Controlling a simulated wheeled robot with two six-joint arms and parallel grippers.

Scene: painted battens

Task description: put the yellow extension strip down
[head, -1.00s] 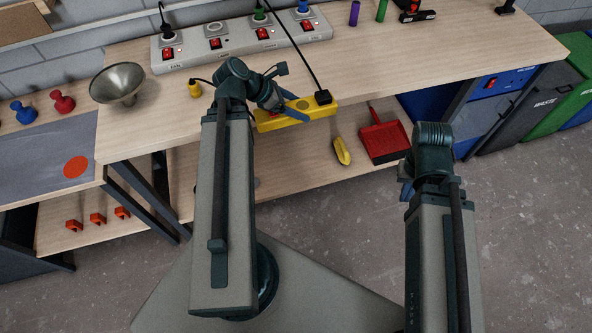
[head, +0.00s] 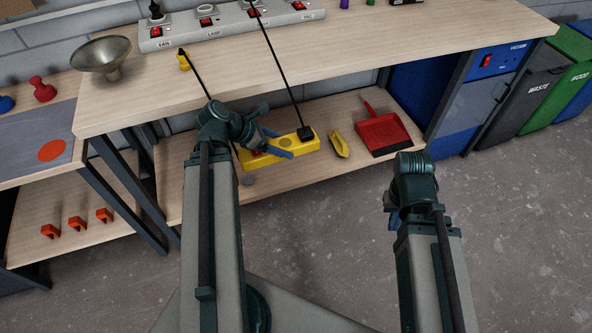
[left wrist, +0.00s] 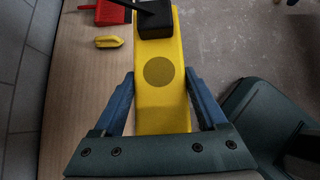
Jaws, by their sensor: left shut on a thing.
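The yellow extension strip (head: 309,145) is at the lower shelf (head: 360,165), near its front edge. I cannot tell whether it touches the shelf. A black plug (head: 305,133) sits in its right end, with a cable running up. My left gripper (head: 276,146) is shut on the strip; in the left wrist view its blue fingers (left wrist: 160,90) lie along both sides of the yellow strip (left wrist: 160,110). The strip's left part is partly hidden by my wrist. My right gripper (head: 393,218) hangs in front of the shelf, its fingers mostly hidden.
A yellow brush (head: 340,146) and a red dustpan (head: 383,133) lie on the shelf to the right of the strip. The bench top (head: 300,55) overhangs behind, bearing a grey switched strip (head: 225,22) and a metal funnel (head: 101,56). Orange clips (head: 77,223) lie at the left.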

